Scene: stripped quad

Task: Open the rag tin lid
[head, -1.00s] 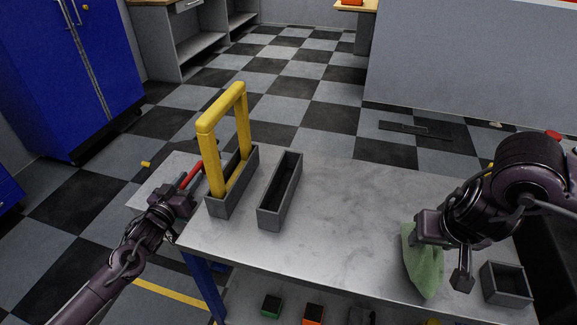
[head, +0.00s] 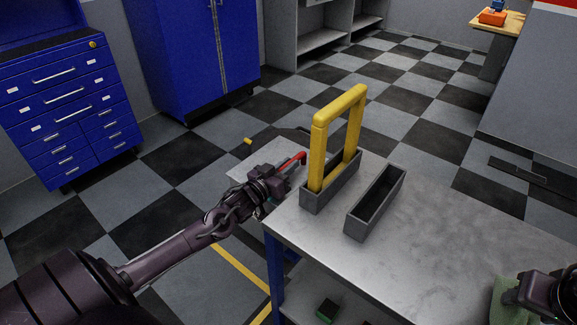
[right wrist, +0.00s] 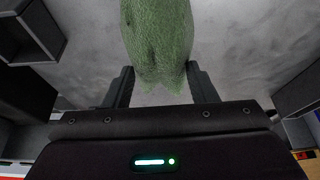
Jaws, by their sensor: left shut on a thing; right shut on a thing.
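My left gripper (head: 275,182) is beyond the left end of the grey worktable (head: 450,240), shut on a red bar (head: 296,159). The bar sticks out past the jaws towards the yellow frame. I cannot make out a rag tin or what the bar joins; the arm and gripper hide part of that area. My right gripper (right wrist: 160,88) is shut on a green rag (right wrist: 160,40), which hangs over the table. The rag (head: 508,302) is partly visible at the lower right of the head view.
A yellow frame (head: 318,155) stands in a grey tray (head: 333,196) near the table's left end. An empty narrow tray (head: 357,228) lies to its right. Blue cabinets (head: 190,50) stand at the back left. The tabletop's middle is clear.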

